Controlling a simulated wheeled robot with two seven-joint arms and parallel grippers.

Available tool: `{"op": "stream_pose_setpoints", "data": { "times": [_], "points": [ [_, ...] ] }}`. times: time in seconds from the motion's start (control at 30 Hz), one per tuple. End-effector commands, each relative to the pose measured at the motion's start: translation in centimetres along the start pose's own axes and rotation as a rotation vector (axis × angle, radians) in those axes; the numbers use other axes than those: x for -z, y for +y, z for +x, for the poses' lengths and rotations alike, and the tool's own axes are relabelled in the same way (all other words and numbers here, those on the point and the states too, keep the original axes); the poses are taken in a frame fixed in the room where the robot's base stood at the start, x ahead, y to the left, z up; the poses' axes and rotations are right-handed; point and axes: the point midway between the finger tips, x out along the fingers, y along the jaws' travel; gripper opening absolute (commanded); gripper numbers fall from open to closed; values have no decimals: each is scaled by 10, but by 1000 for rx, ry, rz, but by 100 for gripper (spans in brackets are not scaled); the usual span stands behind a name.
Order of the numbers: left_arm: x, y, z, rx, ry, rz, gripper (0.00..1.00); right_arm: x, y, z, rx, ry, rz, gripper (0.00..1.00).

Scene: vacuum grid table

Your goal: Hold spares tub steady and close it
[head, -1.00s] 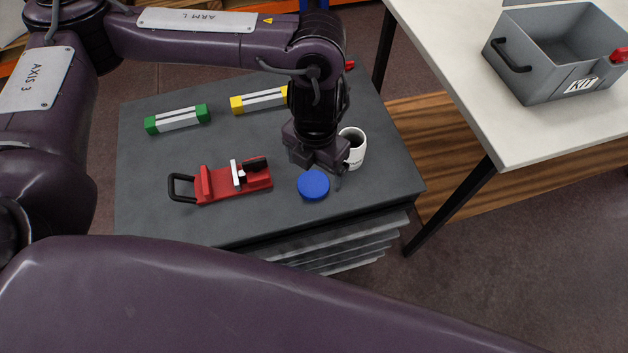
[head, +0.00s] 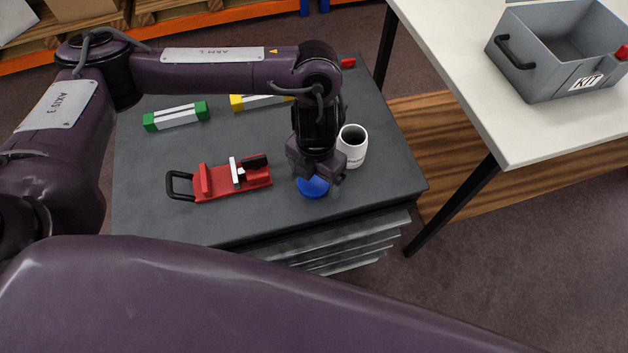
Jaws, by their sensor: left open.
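A round blue lid (head: 313,188) shows near the front edge of the dark grey table (head: 240,222); I cannot tell from above whether a tub sits under it. My left gripper (head: 317,182) is open, pointing down right over the blue lid and hiding its far part. Its fingers appear on either side of the lid; whether they touch it I cannot tell. My right gripper is not in view.
A white mug (head: 352,147) stands close to the right of my left gripper. A red clamp-like fixture (head: 222,181) lies to the left. Green (head: 176,117) and yellow (head: 262,101) bars lie behind. A grey kit box (head: 560,60) is on the pale table at right.

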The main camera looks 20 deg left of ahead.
Motion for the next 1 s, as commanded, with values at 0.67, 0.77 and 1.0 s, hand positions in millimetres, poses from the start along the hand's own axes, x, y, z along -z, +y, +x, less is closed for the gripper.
{"op": "stream_pose_setpoints", "data": {
  "times": [0.67,0.77,1.0],
  "points": [
    [0,0,-1,0,-1,-1,41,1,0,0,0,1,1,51],
    [0,0,-1,0,-1,-1,40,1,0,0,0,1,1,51],
    [0,0,-3,-1,-2,-1,40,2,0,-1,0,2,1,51]
  ]
}}
